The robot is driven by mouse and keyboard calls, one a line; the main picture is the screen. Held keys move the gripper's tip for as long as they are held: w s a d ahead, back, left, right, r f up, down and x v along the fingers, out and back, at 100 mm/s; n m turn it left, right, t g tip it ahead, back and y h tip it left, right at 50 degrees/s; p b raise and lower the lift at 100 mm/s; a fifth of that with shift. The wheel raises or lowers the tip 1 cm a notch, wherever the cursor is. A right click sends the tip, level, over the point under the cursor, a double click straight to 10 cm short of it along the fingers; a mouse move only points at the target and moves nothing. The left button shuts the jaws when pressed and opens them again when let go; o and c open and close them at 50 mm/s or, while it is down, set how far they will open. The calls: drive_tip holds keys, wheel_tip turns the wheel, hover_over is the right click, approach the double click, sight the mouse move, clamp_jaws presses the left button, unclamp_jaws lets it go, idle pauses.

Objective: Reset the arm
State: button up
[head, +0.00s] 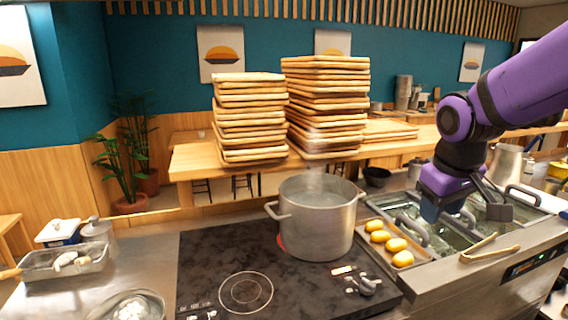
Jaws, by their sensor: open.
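My gripper (464,210) is at the end of my purple arm on the right side of the head view. It hangs above the metal basins (440,240) at the right of the counter. Its fingers are apart and I see nothing held between them. The tips partly overlap the basin handles behind them, so their exact height above the basins is hard to tell.
A large steel pot (318,222) stands on the black cooktop (215,262). A tray with several yellow pieces (390,242) lies beside it. Tongs (489,250) rest on the basin edge. Tall stacks of wooden trays (325,100) stand on the back counter.

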drive_tip(key=s+d+r+m+t, duration=0.1)
drive_tip(key=s+r, duration=0.1)
drive_tip(key=s, duration=0.6)
drive_tip(key=s+d+r+m+t+y, duration=0.1)
drive_tip(key=s+r+m, duration=0.1)
drive_tip(key=s, duration=0.5)
drive_tip(key=shift+s+r+m, duration=0.3)
drive_tip(key=shift+s+r, duration=0.05)
drive_tip(key=shift+r, duration=0.5)
